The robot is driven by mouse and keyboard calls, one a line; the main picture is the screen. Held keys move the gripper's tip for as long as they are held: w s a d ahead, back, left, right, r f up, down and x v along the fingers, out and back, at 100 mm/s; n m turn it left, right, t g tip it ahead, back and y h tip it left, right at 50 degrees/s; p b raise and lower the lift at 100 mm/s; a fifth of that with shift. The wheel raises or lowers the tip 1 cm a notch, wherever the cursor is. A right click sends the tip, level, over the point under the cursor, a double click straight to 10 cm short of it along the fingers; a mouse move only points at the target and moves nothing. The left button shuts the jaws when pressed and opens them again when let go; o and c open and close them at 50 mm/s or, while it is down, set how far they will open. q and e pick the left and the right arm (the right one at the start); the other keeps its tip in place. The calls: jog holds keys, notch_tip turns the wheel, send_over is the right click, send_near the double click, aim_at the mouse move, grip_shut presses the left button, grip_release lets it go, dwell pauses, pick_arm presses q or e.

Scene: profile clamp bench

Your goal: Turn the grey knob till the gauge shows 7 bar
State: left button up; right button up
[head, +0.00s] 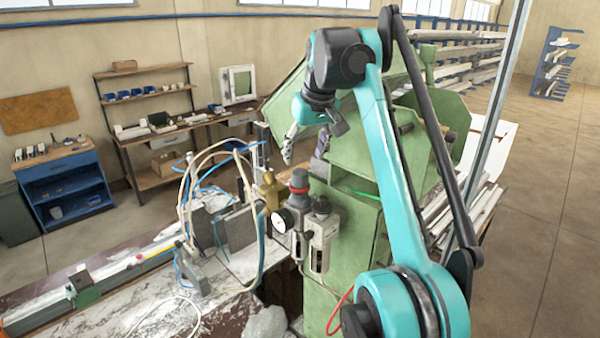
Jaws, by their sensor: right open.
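The grey knob (299,178) stands on top of the air regulator unit on the green machine's side, with a red ring below its cap. The round white gauge (284,220) faces the camera just below and left of the knob; its needle is too small to read. My right gripper (304,156) is open, pointing down just above the knob, its fingers apart to the left and right. It looks clear of the knob, though the exact gap is hard to judge. My left gripper is not in view.
A brass fitting (270,190) stands close left of the knob, and a second grey regulator unit (321,235) close right. Hoses (187,200) loop at the left. The green machine (345,240) stands behind and right. A workbench (60,295) with profiles runs lower left.

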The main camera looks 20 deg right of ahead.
aim_at(300, 171)
jog(key=x, duration=0.7)
jog(key=shift+w+a+f, duration=0.1)
jog(key=shift+f, duration=0.15)
